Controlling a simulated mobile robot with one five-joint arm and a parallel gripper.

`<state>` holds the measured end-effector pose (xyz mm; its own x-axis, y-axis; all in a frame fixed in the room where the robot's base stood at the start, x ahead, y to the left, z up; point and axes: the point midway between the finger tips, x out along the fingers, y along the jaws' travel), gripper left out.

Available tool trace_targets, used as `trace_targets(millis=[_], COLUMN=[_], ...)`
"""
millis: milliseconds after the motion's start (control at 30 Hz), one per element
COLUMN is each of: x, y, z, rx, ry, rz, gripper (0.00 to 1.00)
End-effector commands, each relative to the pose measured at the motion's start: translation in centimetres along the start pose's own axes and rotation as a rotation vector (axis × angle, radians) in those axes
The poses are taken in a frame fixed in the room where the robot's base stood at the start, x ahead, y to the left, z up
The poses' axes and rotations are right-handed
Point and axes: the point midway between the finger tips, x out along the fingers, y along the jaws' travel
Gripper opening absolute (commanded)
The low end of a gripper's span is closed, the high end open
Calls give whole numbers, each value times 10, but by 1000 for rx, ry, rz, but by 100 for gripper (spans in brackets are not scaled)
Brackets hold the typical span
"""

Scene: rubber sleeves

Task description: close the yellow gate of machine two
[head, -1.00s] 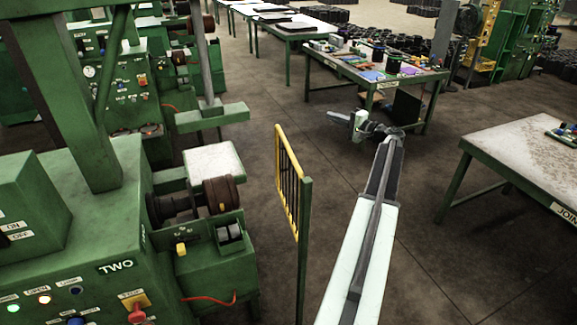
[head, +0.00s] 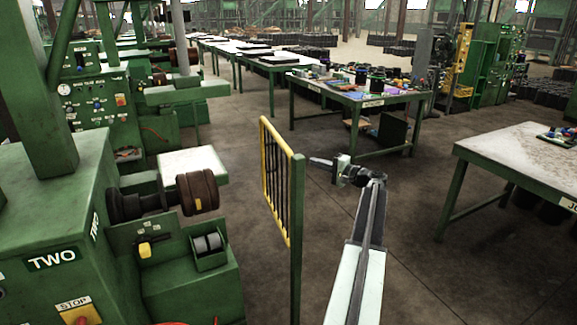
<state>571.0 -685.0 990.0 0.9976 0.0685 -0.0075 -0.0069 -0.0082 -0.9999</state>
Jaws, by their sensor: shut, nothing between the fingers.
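The yellow gate (head: 264,140) has a yellow frame with dark bars and hangs on a green post (head: 298,240). It stands swung out into the aisle, with a gap of floor between it and the green machine labelled TWO (head: 50,258). My gripper (head: 318,162) is at the end of my outstretched arm, to the right of the gate and green post. It points left toward the gate and looks shut and empty. It appears apart from the gate, though the depth between them is hard to judge.
A table with colourful items (head: 375,97) stands beyond my gripper. A light-topped table (head: 530,150) is at the right. Machine two's dark roller (head: 195,192) juts toward the gate.

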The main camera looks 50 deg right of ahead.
Motion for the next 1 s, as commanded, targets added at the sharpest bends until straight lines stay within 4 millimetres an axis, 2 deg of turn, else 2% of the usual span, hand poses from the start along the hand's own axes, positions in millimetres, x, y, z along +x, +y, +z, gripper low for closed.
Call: trace_targets(millis=[167, 533, 700, 1000], x=[22, 103, 120, 129], y=[-1, -1, -1, -1], z=[0, 0, 22, 30], rx=[0, 0, 0, 0], ry=[-3, -4, -3, -2], rz=[0, 0, 0, 0], gripper=[0, 0, 0, 0])
